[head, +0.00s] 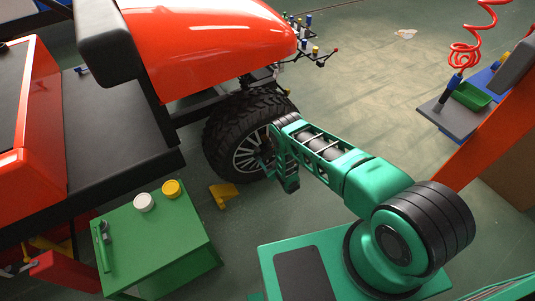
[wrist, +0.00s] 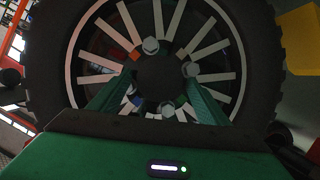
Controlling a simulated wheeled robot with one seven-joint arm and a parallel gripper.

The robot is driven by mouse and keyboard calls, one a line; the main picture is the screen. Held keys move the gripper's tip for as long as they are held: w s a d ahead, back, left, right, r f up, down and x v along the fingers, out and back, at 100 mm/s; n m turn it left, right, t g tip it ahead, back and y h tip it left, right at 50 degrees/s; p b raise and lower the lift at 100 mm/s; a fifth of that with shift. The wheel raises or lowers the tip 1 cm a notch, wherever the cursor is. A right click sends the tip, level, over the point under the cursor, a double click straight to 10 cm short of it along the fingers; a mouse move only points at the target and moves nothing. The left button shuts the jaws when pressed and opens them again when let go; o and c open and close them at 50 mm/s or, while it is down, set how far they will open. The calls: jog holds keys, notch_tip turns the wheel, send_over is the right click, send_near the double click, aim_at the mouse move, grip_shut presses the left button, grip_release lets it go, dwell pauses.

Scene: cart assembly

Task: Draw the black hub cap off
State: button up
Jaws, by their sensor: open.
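The cart's wheel (head: 222,143) has a black tyre and pale spokes, and it also fills the wrist view (wrist: 268,75). The black hub cap (wrist: 158,76) is a dark round shape at the wheel's centre, with silver bolts around it. In the head view my arm hides the cap. My gripper (head: 270,158) is at the wheel's face. In the wrist view its two green fingers (wrist: 162,84) are open, one on each side of the cap. I cannot tell whether either finger touches it.
A green table (head: 165,245) at lower left holds a white cap (head: 143,202), a yellow cap (head: 171,188) and a tool (head: 104,236). A yellow chock (head: 222,194) lies on the floor by the tyre. The orange body (head: 210,40) overhangs the wheel.

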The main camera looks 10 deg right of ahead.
jog(key=c, duration=1)
jog(key=shift+c, duration=0.3)
jog(key=shift+s+d, duration=0.1)
jog(key=shift+s, duration=0.2)
jog(key=shift+s+d, duration=0.25)
jog(key=shift+s, duration=0.55)
jog(key=shift+s+d, duration=0.25)
jog(key=shift+s, duration=0.55)
jog(key=shift+s+d, duration=0.25)
jog(key=shift+s, duration=0.55)
